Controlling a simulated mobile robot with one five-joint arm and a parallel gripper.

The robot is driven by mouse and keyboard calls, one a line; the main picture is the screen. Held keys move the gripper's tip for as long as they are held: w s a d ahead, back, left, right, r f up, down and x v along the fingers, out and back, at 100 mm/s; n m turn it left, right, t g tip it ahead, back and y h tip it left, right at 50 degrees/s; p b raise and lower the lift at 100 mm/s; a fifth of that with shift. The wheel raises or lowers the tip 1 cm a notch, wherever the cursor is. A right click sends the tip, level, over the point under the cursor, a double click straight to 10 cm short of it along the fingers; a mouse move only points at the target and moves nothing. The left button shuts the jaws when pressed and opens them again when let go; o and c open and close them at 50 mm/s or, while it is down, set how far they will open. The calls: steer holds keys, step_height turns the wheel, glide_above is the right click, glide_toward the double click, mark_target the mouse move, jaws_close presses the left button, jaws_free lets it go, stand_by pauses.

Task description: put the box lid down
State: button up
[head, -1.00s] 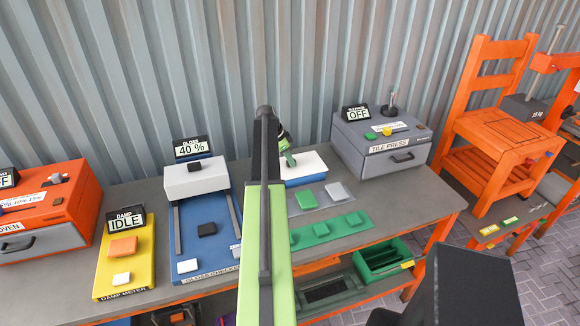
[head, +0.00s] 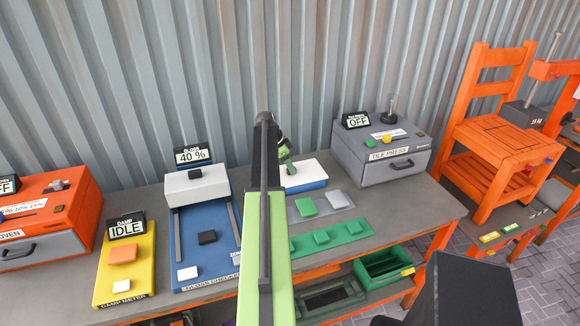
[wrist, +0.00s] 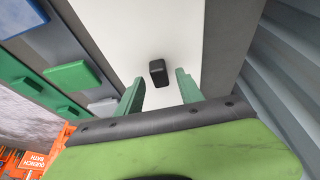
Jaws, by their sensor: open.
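The box lid (head: 312,170) is a white slab on a blue box (head: 306,187) at the back of the bench, partly hidden behind my arm in the head view. In the wrist view the white lid (wrist: 180,25) fills the middle, with a small black knob (wrist: 157,72) on it. My gripper (wrist: 160,80) is open, its green fingers on either side of the knob with gaps on both sides. How far the fingertips are above the lid is unclear. In the head view my gripper (head: 286,160) is partly hidden by my arm.
The blue gloss checker (head: 207,240) and yellow damp meter (head: 127,270) lie to the left. A green strip with several green tiles (head: 322,238) lies in front.

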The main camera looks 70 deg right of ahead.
steer(key=p+v, duration=0.9)
steer(key=v, duration=0.2)
steer(key=shift+r+p, duration=0.15)
steer(key=shift+p, duration=0.2)
steer(key=shift+a, duration=0.1)
